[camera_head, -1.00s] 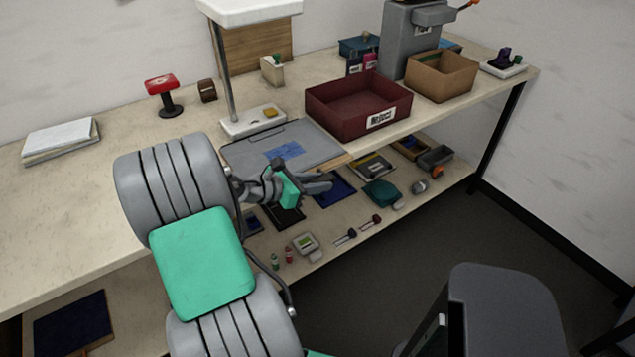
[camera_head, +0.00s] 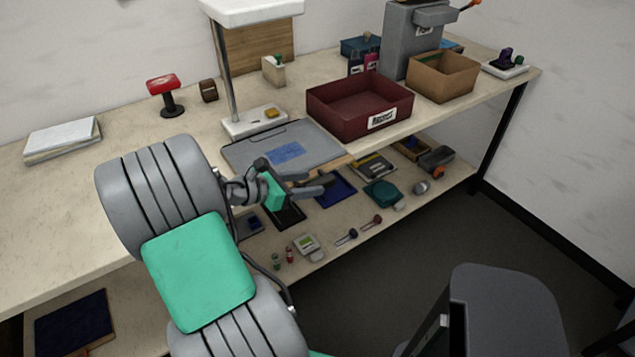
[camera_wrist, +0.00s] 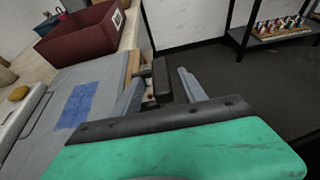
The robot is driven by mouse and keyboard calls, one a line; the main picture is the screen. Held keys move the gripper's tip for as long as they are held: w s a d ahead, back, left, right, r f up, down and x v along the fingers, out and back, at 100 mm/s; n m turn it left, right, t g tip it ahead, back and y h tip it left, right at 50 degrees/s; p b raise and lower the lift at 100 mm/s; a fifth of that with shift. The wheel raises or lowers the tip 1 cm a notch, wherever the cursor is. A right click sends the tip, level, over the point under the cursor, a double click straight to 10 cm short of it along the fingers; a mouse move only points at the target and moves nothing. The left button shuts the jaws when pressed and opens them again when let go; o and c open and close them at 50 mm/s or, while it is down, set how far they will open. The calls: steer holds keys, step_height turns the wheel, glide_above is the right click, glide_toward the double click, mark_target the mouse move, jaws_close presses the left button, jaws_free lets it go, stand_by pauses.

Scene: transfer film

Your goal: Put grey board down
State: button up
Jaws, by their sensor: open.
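The grey board (camera_head: 312,150) lies flat on the workbench, in front of the lamp stand and beside the red-brown bin, with a blue patch on it. It also fills the left part of the wrist view (camera_wrist: 50,135). My gripper (camera_head: 325,184) is at the board's front edge, fingers pointing right in the head view. In the wrist view my gripper (camera_wrist: 172,82) has its two fingers apart, with nothing seen held between them. Whether a finger touches the board's edge I cannot tell.
The red-brown bin (camera_head: 345,121) stands right of the board, touching or nearly so. A cardboard box (camera_head: 443,82) stands farther right. The lamp stand (camera_head: 254,126) is behind the board. The lower shelf (camera_head: 330,229) holds several small items. Bench left of the board is clear up to a white book stack (camera_head: 62,140).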

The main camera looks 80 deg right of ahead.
steer(key=w+a+m+t+y, duration=0.3)
steer(key=w+a+m+t, duration=0.35)
steer(key=w+a, duration=1.3)
steer(key=w+a+r+m+t+y, duration=0.1)
steer(key=a+t+y, duration=0.1)
steer(key=a, duration=1)
steer(key=w+a+m+t+y, duration=0.1)
steer(key=a+y, duration=0.4)
steer(key=a, duration=0.8)
steer(key=shift+a+r+m+t, duration=0.2)
steer(key=shift+r+m+t, duration=0.25)
steer(key=shift+t, duration=0.8)
steer(key=shift+d, duration=0.1)
